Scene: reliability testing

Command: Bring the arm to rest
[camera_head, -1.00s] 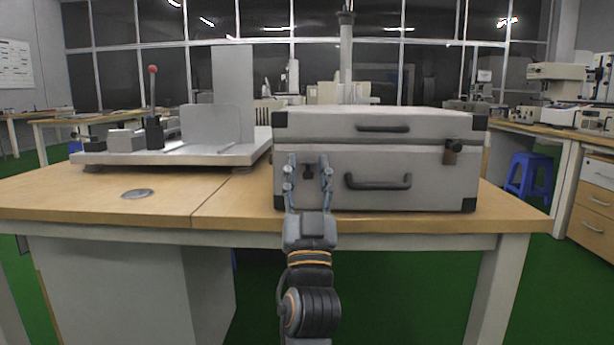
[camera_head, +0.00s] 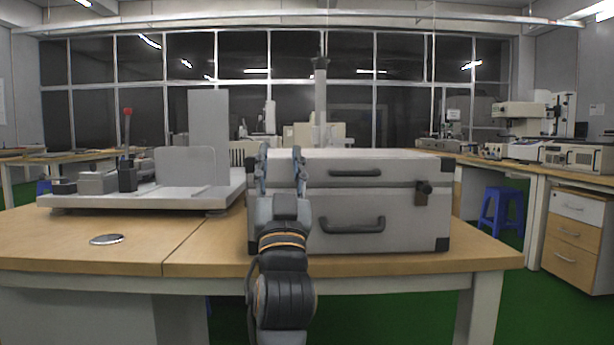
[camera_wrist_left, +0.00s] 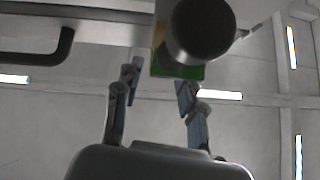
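My left gripper (camera_head: 282,168) is raised in front of the left part of a grey case in the head view, its fingers pointing up and spread apart. Nothing sits between the fingers. In the left wrist view the same gripper (camera_wrist_left: 157,85) is open and empty below a dark round knob-like part (camera_wrist_left: 200,30). My right gripper is not in view. The grey case (camera_head: 400,205) is closed and stands on the wooden table (camera_head: 130,255), with black corners, handles and a latch on its front. My gripper hides part of its left front.
A white fixture (camera_head: 150,198) with upright plates and a red-tipped lever stands on the table's left side. A round metal disc (camera_head: 107,239) lies in the tabletop. A blue stool (camera_head: 500,212) and a drawer cabinet (camera_head: 572,230) are at the right. Green floor shows between.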

